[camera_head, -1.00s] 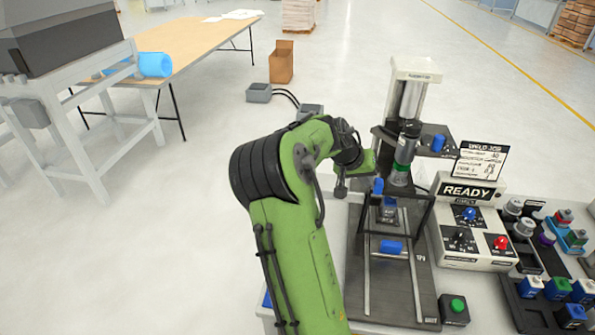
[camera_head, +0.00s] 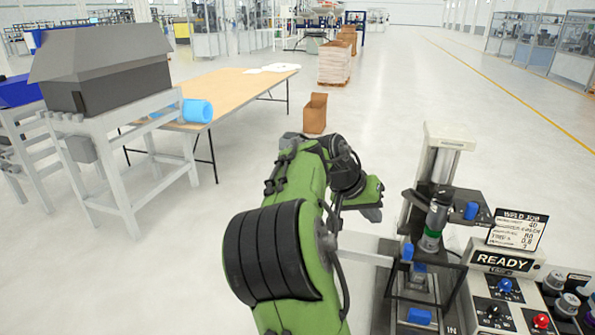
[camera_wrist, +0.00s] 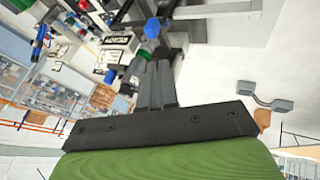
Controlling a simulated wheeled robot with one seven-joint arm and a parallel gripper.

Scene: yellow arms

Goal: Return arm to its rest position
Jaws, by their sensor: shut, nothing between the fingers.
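My green arm rises from the bottom middle of the head view, folded at the elbow. My gripper (camera_head: 374,212) is at its end, left of the press station and apart from it. In the wrist view my gripper's two grey fingers (camera_wrist: 157,85) lie together, shut with nothing between them. The wrist view is tilted, with the press station beyond the fingertips.
The press station (camera_head: 447,150) with blue parts stands to the right. A READY control box (camera_head: 502,262) with knobs is beside it. A cardboard box (camera_head: 315,113) stands on open floor behind.

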